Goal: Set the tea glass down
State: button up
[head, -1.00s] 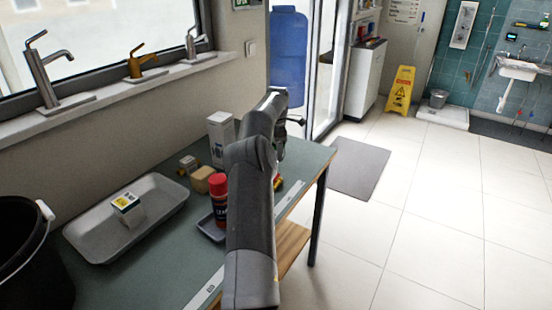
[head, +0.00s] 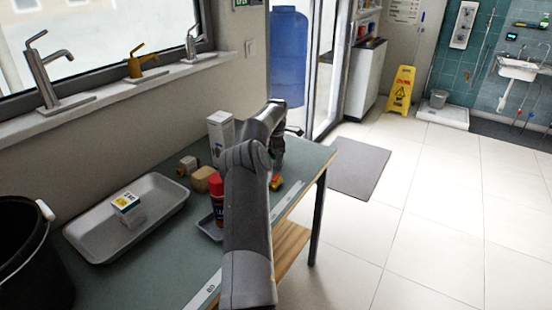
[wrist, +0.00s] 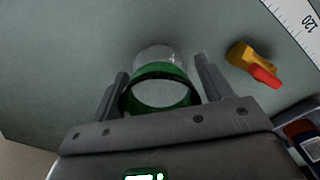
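The tea glass (wrist: 160,93), clear with a green band near its rim, shows in the wrist view between the two fingers of my gripper (wrist: 162,72). The fingers lie close along both sides of the glass, and my gripper appears shut on it. The glass is above or on the grey-green tabletop (wrist: 60,60); whether its base touches cannot be told. In the head view my arm hides most of the gripper and the glass, over the far end of the workbench (head: 312,158).
A yellow and red item (wrist: 253,64) lies right of the glass, near a ruler strip (wrist: 296,22). A red-capped can (head: 216,188) stands in a small tray. A white box (head: 221,135), a light tray (head: 85,250) and a black bucket (head: 25,265) are also on or beside the bench.

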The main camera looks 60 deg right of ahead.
jog(key=shift+o, duration=0.7)
notch_tip(320, 180, up, 12)
jog(key=shift+r, duration=0.15)
